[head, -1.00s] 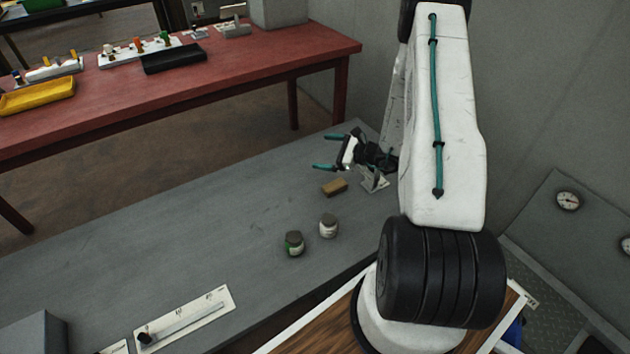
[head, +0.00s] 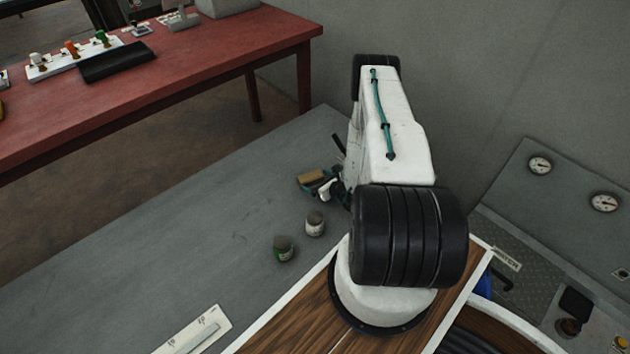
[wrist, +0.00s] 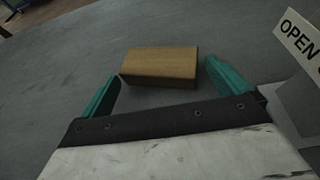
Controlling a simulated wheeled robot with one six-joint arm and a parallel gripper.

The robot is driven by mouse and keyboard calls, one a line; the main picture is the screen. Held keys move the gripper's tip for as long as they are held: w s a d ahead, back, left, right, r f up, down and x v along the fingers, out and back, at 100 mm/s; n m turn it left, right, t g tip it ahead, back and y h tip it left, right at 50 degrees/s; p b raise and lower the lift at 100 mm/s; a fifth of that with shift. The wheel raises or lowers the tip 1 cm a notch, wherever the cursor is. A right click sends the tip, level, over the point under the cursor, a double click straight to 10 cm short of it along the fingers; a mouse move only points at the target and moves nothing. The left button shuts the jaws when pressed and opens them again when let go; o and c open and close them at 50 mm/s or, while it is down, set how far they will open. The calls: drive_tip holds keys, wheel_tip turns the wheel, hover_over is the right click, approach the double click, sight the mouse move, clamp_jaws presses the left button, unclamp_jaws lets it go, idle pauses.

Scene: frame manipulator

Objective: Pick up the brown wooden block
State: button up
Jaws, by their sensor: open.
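The brown wooden block (wrist: 160,66) lies on the grey table just ahead of my gripper in the wrist view. My gripper (wrist: 163,82) is open, with one teal finger near the block's left end and the other near its right end. The near part of the block reaches toward the gap between the fingertips. I cannot tell whether either finger touches it. In the head view the block (head: 311,178) shows beyond my gripper (head: 318,184), which is low over the table and partly hidden by my arm.
Two small jars, one white-labelled (head: 315,223) and one green-labelled (head: 284,248), stand on the grey table (head: 200,230) nearer the robot. A sign reading OPEN (wrist: 300,38) is close on the right in the wrist view. The table's left part is mostly clear.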

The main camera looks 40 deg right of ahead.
sight(315, 180)
drive_tip(key=x, duration=0.3)
drive_tip(key=shift+w+a, duration=0.1)
drive_tip(key=shift+w, duration=0.05)
drive_tip(key=c, duration=0.6)
drive_tip(key=shift+o, duration=0.2)
